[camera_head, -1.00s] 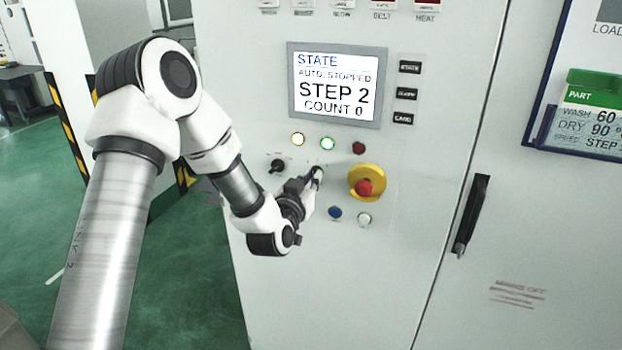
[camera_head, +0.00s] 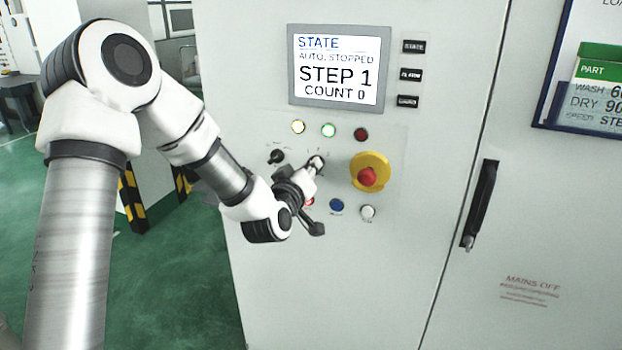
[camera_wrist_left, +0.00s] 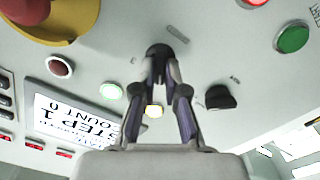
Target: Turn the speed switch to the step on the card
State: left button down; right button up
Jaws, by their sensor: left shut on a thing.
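The speed switch (camera_wrist_left: 158,50) is a dark knob between my left gripper's fingertips in the left wrist view. My left gripper (camera_head: 314,165) is shut on it at the panel; in the head view the gripper mostly hides the knob. The screen (camera_head: 337,68) reads STATE, AUTO, STOPPED, STEP 1, COUNT 0. The card (camera_head: 598,95), green-topped and marked PART, sits in a holder at the right. Its speed line begins STE and the rest is cut off by the picture edge. My right gripper is out of view.
A red emergency button on a yellow base (camera_head: 369,174) is close right of the gripper. Another black knob (camera_head: 277,156) is close left. Yellow, green and red lamps are above; blue (camera_head: 337,205) and white (camera_head: 367,212) buttons are below. A black door handle (camera_head: 481,205) is further right.

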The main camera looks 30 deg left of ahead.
pick_arm(q)
jog(key=shift+n+b, duration=0.85)
jog(key=shift+n, duration=0.25)
jog(key=c, duration=1.2)
grip_release()
jog(key=v, duration=0.7)
jog(key=shift+s, duration=0.2)
